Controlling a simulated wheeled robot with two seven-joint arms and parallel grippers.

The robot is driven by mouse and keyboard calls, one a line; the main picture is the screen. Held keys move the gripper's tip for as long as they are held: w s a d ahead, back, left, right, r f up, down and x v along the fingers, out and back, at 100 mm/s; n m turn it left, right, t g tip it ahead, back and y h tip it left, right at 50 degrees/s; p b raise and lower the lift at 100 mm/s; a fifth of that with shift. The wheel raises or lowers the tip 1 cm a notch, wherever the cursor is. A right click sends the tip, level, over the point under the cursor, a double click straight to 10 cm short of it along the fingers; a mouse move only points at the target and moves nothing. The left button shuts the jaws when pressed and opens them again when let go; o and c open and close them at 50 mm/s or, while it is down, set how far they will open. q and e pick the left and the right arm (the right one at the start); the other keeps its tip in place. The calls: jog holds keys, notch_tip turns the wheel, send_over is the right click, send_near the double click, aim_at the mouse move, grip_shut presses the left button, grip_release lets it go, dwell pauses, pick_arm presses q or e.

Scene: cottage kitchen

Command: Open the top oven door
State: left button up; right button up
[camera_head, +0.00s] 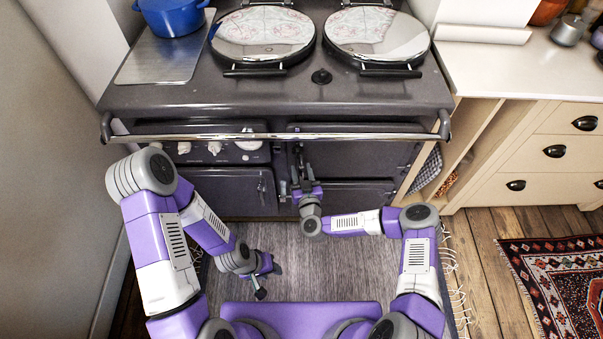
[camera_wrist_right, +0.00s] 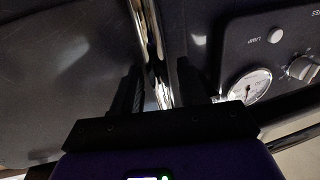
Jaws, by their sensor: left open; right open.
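The top oven door (camera_head: 355,157) is the dark upper panel on the right of the range front; it looks shut. My right gripper (camera_head: 298,172) is at this door's left edge, pointing toward the range. In the right wrist view, the open fingers of my right gripper (camera_wrist_right: 160,88) stand on either side of a shiny chrome bar (camera_wrist_right: 150,35), which looks like the door's handle. I cannot tell whether they touch it. My left gripper (camera_head: 267,281) is open and empty, low over the grey mat, away from the oven.
A chrome rail (camera_head: 215,137) runs across the range front above the doors. The control panel has knobs and a round gauge (camera_wrist_right: 250,86). A lower door (camera_head: 347,194) is below. A blue pot (camera_head: 173,17) stands on top. A grey mat (camera_head: 345,267) covers the floor.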

grip_shut()
dwell(0.3)
